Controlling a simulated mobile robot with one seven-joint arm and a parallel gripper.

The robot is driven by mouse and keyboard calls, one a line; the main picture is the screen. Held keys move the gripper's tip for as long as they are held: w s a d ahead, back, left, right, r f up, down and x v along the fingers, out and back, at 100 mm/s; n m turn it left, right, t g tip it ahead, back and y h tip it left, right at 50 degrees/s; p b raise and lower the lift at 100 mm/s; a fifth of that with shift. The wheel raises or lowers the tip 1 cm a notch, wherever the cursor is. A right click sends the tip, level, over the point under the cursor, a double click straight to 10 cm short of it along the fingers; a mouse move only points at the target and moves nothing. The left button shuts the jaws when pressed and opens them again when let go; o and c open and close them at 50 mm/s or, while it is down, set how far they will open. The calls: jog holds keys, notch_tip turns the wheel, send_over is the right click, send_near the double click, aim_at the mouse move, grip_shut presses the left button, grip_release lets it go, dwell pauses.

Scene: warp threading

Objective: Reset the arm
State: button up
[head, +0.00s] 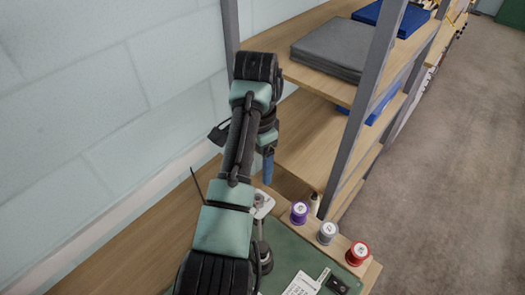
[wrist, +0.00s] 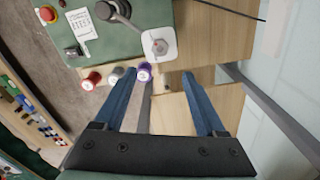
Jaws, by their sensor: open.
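My arm stretches up from the bottom of the head view and bends over toward the shelf. My gripper (head: 267,168) hangs downward at its far end, with a blue finger showing. In the wrist view my gripper (wrist: 158,76) has its two blue fingers spread wide apart, with nothing held between them. Purple (head: 299,212), grey (head: 328,232) and red (head: 357,253) thread spools stand in a row along the bench's edge. A white plate (head: 264,204) with a post sits partly hidden behind my arm; it also shows in the wrist view (wrist: 160,45).
A green mat (head: 290,258) with a printed card (head: 301,285) covers part of the wooden bench. A wooden shelf unit (head: 306,136) with grey posts stands close to my gripper, holding a grey folded item (head: 345,50). A pale block wall is on the left; open floor (head: 450,170) on the right.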

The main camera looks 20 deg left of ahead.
jog(key=w+d+r+n+t+b, duration=0.1)
jog(key=w+d+r+t+b, duration=0.1)
jog(key=w+d+r+t, duration=0.65)
notch_tip(320, 180, up, 12)
jog(key=w+d+n+t+b, duration=0.1)
jog(key=w+d+n+t, duration=0.15)
jog(key=t, duration=0.35)
jog(key=s+d+r+n+t+b, duration=0.1)
jog(key=s+d+r+t, duration=0.1)
jog(key=s+r+t, duration=0.45)
jog(key=s+d+r+n+t+b, duration=0.15)
jog(key=s+r, duration=0.25)
jog(key=r, duration=0.5)
jog(key=s+d+r+n+t, duration=0.1)
jog(key=s+r+t, duration=0.3)
jog(key=s+r, duration=0.4)
jog(key=s, duration=0.5)
jog(key=shift+d+r+t, duration=0.15)
jog(key=shift+r+t, duration=0.2)
jog(key=shift+r, duration=0.05)
